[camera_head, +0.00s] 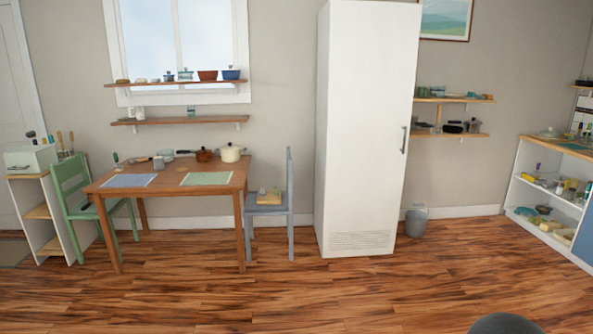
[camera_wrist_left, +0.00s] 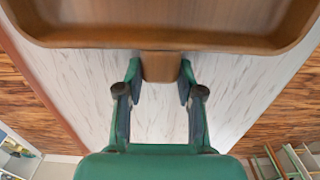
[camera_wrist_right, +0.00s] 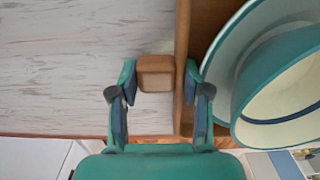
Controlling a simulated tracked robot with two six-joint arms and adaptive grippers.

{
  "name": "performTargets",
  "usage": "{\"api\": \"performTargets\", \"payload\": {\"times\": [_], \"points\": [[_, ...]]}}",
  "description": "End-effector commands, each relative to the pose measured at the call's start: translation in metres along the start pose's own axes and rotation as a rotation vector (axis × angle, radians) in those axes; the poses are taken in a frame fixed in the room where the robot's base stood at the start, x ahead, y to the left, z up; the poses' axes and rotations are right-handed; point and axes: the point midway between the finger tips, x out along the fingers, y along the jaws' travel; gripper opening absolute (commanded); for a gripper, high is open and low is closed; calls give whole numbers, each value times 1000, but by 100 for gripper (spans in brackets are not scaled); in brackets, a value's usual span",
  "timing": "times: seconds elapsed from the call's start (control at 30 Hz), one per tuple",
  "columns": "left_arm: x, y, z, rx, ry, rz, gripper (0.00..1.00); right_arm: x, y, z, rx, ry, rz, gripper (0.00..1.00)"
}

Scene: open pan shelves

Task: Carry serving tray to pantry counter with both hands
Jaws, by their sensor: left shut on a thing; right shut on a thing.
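The serving tray (camera_wrist_left: 165,38) is brown wood with a raised rim; its near part fills the top of the left wrist view. My left gripper (camera_wrist_left: 160,72) is shut on a short block handle on its edge. In the right wrist view the tray (camera_wrist_right: 184,40) runs up the right side, and my right gripper (camera_wrist_right: 156,76) is shut on another block handle. A teal and white round dish (camera_wrist_right: 285,75) sits on the tray. A white, grey-streaked surface (camera_wrist_left: 155,118) lies below; I cannot tell whether the tray touches it. The head view shows neither gripper nor tray.
In the head view, a wooden table (camera_head: 170,185) with pots and mats stands left, with a green chair (camera_head: 75,190) and a blue-grey chair (camera_head: 290,210). A tall white cabinet (camera_head: 365,130), a grey bucket (camera_head: 416,222) and a stocked shelf unit (camera_head: 510,190) stand rightward. Open floor lies in front.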

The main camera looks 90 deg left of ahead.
Motion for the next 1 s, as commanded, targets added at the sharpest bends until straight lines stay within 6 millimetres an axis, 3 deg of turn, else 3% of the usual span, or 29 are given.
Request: {"api": "performTargets", "payload": {"times": [0.03, 0.07, 0.23, 0.43, 0.47, 0.6, 1.0], "points": [[1, -1, 0, 0, -1, -2, 0, 0, 0, 0, 1, -1, 0, 0], [1, -1, 0, 0, -1, -2, 40, 0, 0, 0, 1, -1, 0, 0], [1, -1, 0, 0, -1, -2, 66, 0, 0, 0, 1, -1, 1, 0], [0, -1, 0, 0, 0, -2, 66, 0, 0, 0, 0, -2, 1, 0], [2, -2, 0, 0, 0, -5, 66, 1, 0, 1, 0, -5, 1, 51], [2, -1, 0, 0, 0, -4, 66, 1, 0, 1, 0, -4, 1, 74], [1, -1, 0, 0, 0, -2, 66, 0, 0, 0, 0, -1, 0, 77]]}}
